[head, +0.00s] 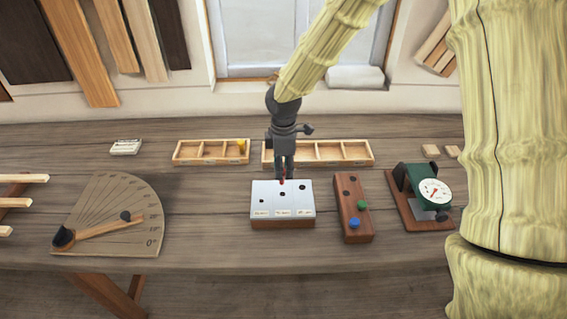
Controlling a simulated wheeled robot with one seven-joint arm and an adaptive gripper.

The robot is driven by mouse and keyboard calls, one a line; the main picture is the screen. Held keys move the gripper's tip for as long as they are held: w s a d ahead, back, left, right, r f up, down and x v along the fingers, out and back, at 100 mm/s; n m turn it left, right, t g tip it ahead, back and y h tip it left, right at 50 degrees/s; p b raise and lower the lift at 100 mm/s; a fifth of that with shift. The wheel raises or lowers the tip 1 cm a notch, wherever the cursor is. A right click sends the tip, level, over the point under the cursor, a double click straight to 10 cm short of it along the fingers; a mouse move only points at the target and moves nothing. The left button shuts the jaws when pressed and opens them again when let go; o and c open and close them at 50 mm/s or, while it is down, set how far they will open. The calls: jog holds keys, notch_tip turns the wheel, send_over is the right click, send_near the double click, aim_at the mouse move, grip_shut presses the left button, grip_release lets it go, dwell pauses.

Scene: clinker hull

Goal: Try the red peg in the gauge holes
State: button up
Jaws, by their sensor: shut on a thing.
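My gripper (284,172) points down and is shut on the red peg (282,181), of which only a short piece shows below the fingertips. The gauge block (309,204) stands under it, with a pale metal top, a wooden base, several dark holes of different sizes and labels along its front. The peg shows at the block's back edge, just behind the middle hole (282,194). I cannot tell whether it touches the block. A wooden peg stand (358,224) to the right holds a green peg (361,205) and a blue peg (354,224).
A divided tray (188,152) holding a yellow peg (241,144) and a second divided tray (355,152) lie behind. A dial gauge (434,192) stands right, and a wooden protractor (122,229) lies left. The bench is clear between protractor and block.

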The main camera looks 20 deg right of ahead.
jog(key=shift+f+b, duration=1.7)
jog(key=shift+f, duration=0.3)
jog(key=shift+d+p, duration=0.1)
jog(key=shift+p, duration=0.25)
jog(key=shift+f+b, duration=0.45)
jog(key=shift+f, duration=1.1)
dwell(0.5)
jog(key=shift+r, duration=0.1)
dwell(0.4)
jog(key=shift+r+p, duration=2.1)
jog(key=shift+r, duration=0.45)
jog(key=shift+f, duration=0.1)
